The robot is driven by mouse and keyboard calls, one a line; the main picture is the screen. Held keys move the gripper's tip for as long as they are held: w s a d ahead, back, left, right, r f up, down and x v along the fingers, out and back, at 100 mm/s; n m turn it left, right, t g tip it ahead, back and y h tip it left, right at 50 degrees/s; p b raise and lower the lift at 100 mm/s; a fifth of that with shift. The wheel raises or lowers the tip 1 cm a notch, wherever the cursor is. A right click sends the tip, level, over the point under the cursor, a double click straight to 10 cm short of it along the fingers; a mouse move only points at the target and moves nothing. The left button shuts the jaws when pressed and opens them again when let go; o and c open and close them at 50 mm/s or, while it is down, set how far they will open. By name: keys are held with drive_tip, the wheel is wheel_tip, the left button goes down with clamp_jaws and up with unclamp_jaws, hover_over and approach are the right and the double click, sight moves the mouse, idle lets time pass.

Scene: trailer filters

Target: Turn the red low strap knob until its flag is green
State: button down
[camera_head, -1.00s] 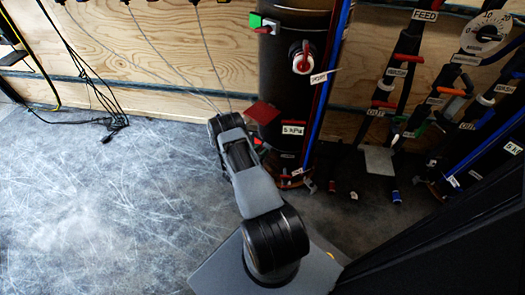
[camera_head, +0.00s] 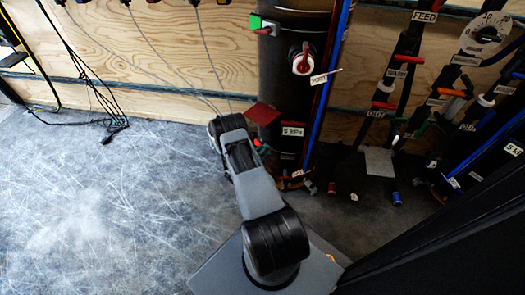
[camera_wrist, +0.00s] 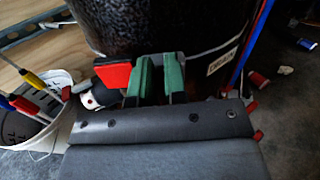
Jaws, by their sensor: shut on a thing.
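The red flag (camera_head: 263,113) of the low strap stands out from the left side of the black canister (camera_head: 300,100). In the wrist view the flag (camera_wrist: 114,76) is just left of my gripper's fingers and still shows red. My gripper (camera_wrist: 158,65) has two green fingers with a narrow gap, pointing at the lower canister (camera_wrist: 195,30). It is shut on the low strap knob, which is mostly hidden between and behind the fingers. In the head view my own arm covers most of my gripper. Higher up, another strap has a green flag (camera_head: 255,22) and a red knob (camera_head: 266,30).
A white bucket (camera_wrist: 62,82) with coloured-handled items stands left in the wrist view. Red and blue pipes (camera_head: 325,90) run along the canister's right side. More piping and labelled valves stand at the right.

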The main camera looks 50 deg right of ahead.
drive_tip(key=shift+s+f+m+b, duration=0.15)
drive_tip(key=shift+m+b, duration=0.1)
drive_tip(key=shift+m, duration=0.7)
drive_tip(key=shift+s+r+m+b, duration=0.1)
drive_tip(key=shift+s+m+b, duration=0.1)
drive_tip(key=shift+m, duration=0.7)
drive_tip(key=shift+s+f+m+b, duration=0.15)
drive_tip(key=shift+m+b, duration=0.1)
drive_tip(key=shift+m, duration=0.7)
drive_tip(key=shift+r, duration=0.1)
drive_tip(key=c, duration=1.2)
unclamp_jaws()
drive_tip(key=shift+o, duration=0.2)
drive_tip(key=a+p, duration=0.3)
drive_tip(key=a, duration=1)
drive_tip(key=shift+s+a, duration=0.25)
drive_tip(key=shift+a, duration=0.1)
